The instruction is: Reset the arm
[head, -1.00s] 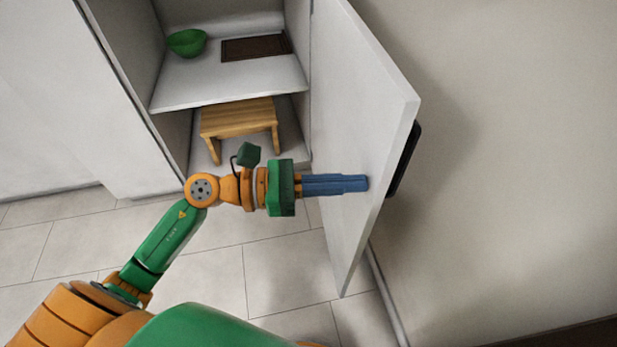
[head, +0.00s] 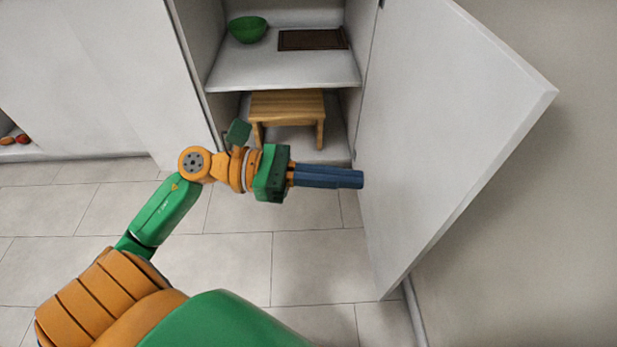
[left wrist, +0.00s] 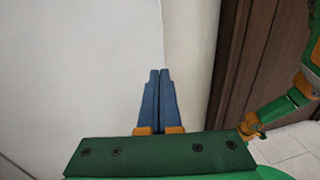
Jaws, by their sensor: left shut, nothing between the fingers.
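My left gripper (head: 362,179) is shut and empty, its blue fingers pressed together. In the head view it points right, in front of the open cabinet, with its tips at the near edge of the open white door (head: 440,130) in the picture. I cannot tell whether the tips touch the door. In the left wrist view the closed fingers (left wrist: 160,72) also show, with a white panel to their left. My right gripper is not in view.
The cabinet's shelf (head: 280,72) holds a green bowl (head: 248,29) and a dark brown board (head: 312,39). A wooden stool (head: 287,105) stands below it. A beige wall (head: 530,230) lies at right. The tiled floor (head: 230,255) is clear.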

